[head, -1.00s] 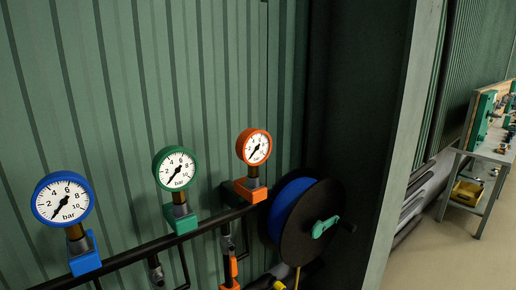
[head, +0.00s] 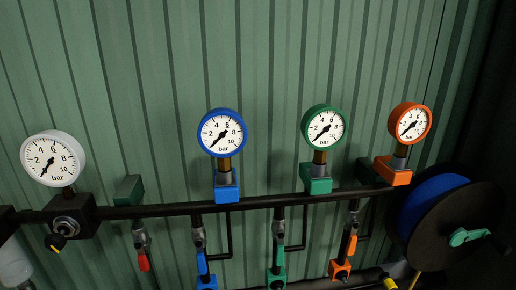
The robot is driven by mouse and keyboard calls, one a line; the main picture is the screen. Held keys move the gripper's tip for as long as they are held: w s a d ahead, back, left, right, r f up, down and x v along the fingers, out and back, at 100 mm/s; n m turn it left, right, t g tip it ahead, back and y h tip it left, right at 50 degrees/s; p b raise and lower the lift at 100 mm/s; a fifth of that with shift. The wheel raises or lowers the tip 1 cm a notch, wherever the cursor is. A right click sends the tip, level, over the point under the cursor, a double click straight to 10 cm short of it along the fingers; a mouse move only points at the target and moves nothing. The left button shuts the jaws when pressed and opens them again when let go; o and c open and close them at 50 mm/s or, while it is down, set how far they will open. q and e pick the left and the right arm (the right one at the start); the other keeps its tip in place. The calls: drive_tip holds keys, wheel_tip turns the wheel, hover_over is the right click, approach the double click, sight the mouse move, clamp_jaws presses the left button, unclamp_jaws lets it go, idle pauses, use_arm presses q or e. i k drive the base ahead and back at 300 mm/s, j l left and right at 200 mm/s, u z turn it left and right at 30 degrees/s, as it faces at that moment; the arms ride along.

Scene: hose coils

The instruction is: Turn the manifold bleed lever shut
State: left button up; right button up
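The black manifold pipe (head: 255,208) runs across the green wall. A short red lever (head: 143,262) hangs below a small grey valve at its left part; it points down and looks like the bleed lever, though no label shows. Blue (head: 203,264), green (head: 277,256) and orange (head: 352,245) levers sit on the valves to its right. Neither of my grippers is in view, and nothing touches the levers.
White (head: 53,158), blue (head: 221,132), green (head: 324,127) and orange (head: 410,123) gauges stand above the pipe, needles low. A black hose reel (head: 455,225) with blue hose is at right.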

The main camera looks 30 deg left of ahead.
sight(144, 266)
drive_tip(key=k+u, duration=0.1)
drive_tip(key=u, duration=1.65)
